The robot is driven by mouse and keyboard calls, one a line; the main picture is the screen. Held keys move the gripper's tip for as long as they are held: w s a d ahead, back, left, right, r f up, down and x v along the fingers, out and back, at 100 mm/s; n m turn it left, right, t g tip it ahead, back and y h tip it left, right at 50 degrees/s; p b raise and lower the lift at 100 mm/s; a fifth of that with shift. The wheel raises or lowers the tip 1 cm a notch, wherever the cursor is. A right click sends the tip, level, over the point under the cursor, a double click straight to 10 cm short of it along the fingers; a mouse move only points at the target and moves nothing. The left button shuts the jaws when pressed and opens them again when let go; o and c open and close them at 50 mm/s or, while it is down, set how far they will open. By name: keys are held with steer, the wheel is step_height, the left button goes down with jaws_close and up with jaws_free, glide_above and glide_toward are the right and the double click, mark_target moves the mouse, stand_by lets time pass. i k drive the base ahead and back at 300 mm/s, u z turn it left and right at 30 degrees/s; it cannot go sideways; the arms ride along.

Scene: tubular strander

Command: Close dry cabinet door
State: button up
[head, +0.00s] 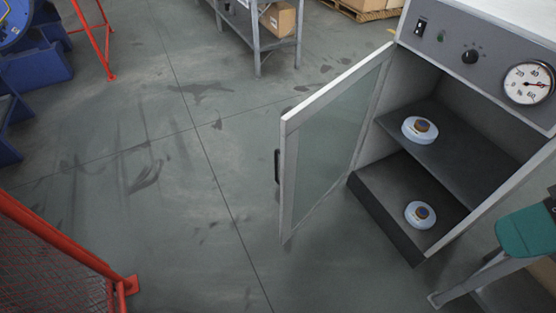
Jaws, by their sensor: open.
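The dry cabinet (400,170) stands at the right of the head view, with a grey control panel along its top. Its door (335,135) has a light frame and a glass pane. The door stands wide open, swung out from the cabinet's left side. A dark handle (277,167) is on the door's outer left edge. Inside, one pale blue spool-like item (420,129) sits on the dark middle shelf (450,143). Another such item (420,215) sits on the cabinet floor. My gripper is not in view.
A red mesh guard (60,260) is at the lower left. A teal-topped stand (525,232) with grey legs is close to the cabinet's right front. A grey rack (258,35) with a carton is at the back. The floor left of the door is clear.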

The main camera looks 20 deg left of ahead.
mark_target(321, 137)
steer(key=u, duration=1.45)
steer(key=i, duration=2)
steer(key=u, duration=0.15)
steer(key=k, duration=1.6)
steer(key=u, duration=0.05)
